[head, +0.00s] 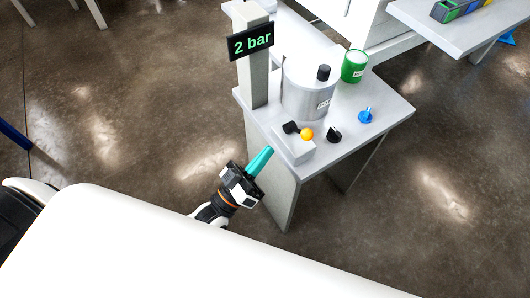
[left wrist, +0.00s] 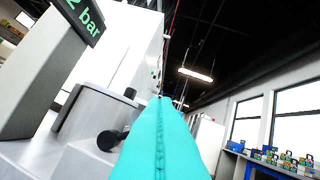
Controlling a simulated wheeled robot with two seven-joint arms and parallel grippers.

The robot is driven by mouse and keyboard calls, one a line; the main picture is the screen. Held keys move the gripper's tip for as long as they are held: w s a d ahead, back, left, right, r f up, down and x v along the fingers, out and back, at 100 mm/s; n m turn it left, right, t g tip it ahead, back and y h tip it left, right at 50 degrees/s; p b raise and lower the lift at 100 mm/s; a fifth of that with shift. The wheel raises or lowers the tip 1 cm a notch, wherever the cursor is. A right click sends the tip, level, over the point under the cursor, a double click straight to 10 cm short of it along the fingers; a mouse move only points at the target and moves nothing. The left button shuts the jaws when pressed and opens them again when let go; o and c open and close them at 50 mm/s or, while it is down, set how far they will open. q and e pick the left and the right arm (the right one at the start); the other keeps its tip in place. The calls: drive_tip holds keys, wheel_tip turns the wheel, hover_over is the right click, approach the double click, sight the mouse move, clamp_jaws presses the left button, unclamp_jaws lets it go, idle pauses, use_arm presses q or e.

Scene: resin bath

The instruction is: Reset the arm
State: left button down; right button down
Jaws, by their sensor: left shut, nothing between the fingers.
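My left gripper (head: 262,158) has teal fingers pressed together with nothing between them. In the head view it is beside the front left edge of the grey bench (head: 384,120), pointing up and to the right, just left of the small grey block with a black lever and an orange ball knob (head: 307,134). In the left wrist view the teal fingers (left wrist: 160,140) fill the lower middle, with the dark lever (left wrist: 108,140) to their left. My right gripper is in neither view.
The bench holds a silver pot (head: 303,98), a green container (head: 354,66), a black knob (head: 334,135) and a blue piece (head: 366,115). A display reading "2 bar" (head: 251,41) is on a grey post. Open floor (head: 440,190) lies right of the bench.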

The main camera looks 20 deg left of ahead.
use_arm(q)
wheel_tip(320, 180, down, 16)
drive_tip(key=w+a+f+g+y, duration=0.1)
drive_tip(key=a+g+y, duration=0.2)
drive_tip(key=g+y, duration=0.15)
drive_tip(key=s+a+f+m+g+y, duration=0.1)
drive_tip(key=s+a+f+g+y, duration=0.15)
drive_tip(key=f, duration=0.55)
drive_tip(key=s+a+f+g+y, duration=0.1)
drive_tip(key=s+a+f+g, duration=0.2)
drive_tip(key=f, duration=0.6)
drive_tip(key=s+a+f+g+y, duration=0.1)
drive_tip(key=s+f+g, duration=0.4)
drive_tip(key=s, duration=0.8)
drive_tip(key=s+a+f+g+y+p, duration=0.1)
drive_tip(key=s+f+g, duration=0.4)
drive_tip(key=s+f, duration=0.4)
drive_tip(key=s, duration=0.4)
drive_tip(key=shift+f+m, duration=0.2)
drive_tip(key=shift+m, duration=0.2)
